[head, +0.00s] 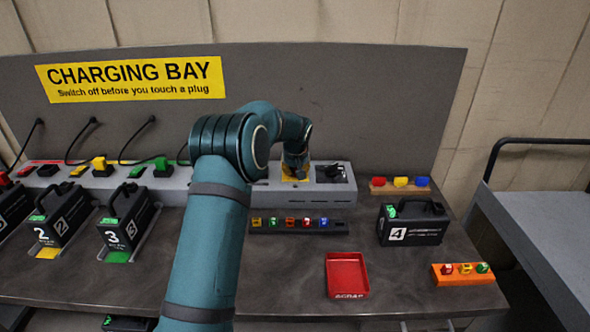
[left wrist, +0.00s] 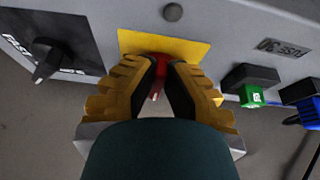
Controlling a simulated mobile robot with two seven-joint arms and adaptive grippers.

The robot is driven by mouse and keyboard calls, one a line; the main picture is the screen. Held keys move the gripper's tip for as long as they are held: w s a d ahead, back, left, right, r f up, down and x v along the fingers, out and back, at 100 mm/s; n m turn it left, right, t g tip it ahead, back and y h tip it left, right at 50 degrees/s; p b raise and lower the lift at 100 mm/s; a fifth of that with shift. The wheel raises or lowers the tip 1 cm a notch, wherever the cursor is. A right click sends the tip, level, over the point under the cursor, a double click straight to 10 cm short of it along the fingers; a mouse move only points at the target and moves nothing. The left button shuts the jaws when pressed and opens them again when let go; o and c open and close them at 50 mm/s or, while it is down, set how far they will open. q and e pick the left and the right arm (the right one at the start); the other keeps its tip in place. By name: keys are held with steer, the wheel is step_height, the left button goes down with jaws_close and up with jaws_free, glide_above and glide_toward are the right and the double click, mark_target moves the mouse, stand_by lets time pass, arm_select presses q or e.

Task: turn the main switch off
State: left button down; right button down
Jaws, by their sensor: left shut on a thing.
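The main switch has a red handle (left wrist: 159,70) on a yellow plate (left wrist: 190,47), seen in the left wrist view. My left gripper (left wrist: 167,80) is shut on the red handle, one yellow-and-black finger on each side, hiding much of it. In the head view, my left gripper (head: 296,172) reaches down to the yellow plate on the grey charging box (head: 262,197). The handle is hidden there, and I cannot tell its on or off position. My right gripper is not in view.
A black rotary knob (left wrist: 47,66) and a green fuse (left wrist: 251,95) flank the switch. A fuse strip (head: 336,227), red tray (head: 347,290), battery 4 (head: 420,232) and orange rack (head: 470,279) stand on the bench. Battery 3 (head: 124,225) is at left.

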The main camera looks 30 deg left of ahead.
arm_select(q)
steer(key=shift+f, duration=0.1)
steer(key=c, duration=1)
jaws_free()
steer(key=v, duration=1.2)
steer(key=shift+a, duration=0.1)
